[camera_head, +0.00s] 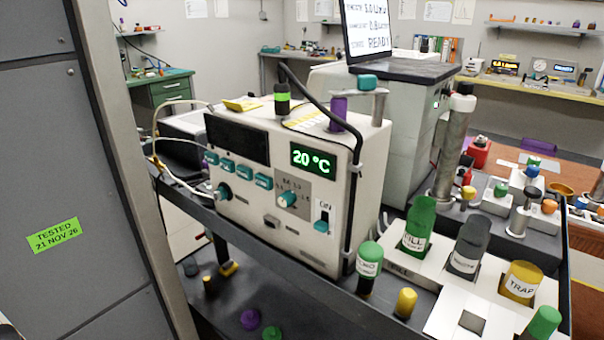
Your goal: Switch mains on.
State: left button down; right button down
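A cream instrument box (300,258) stands on a dark bench in the middle of the head view. A teal rocker switch (321,226) sits at the lower right of its front panel, under a small label that seems to read ON. I cannot tell its position. The green display (313,160) above is lit and reads 20 °C. The wide display (237,138) at the left is dark. Neither gripper is in view.
A grey cabinet (60,140) fills the left side. A black cable (357,190) runs down the box's right edge. Labelled bottles, among them a green one (420,222) and a yellow one (522,282), stand to the right. Several caps lie on the surface below.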

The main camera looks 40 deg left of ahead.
aim_at(319, 225)
jog(key=u, duration=1.15)
jog(key=k, duration=0.55)
jog(key=z, duration=0.45)
jog(key=i, duration=0.5)
jog(key=z, duration=0.05)
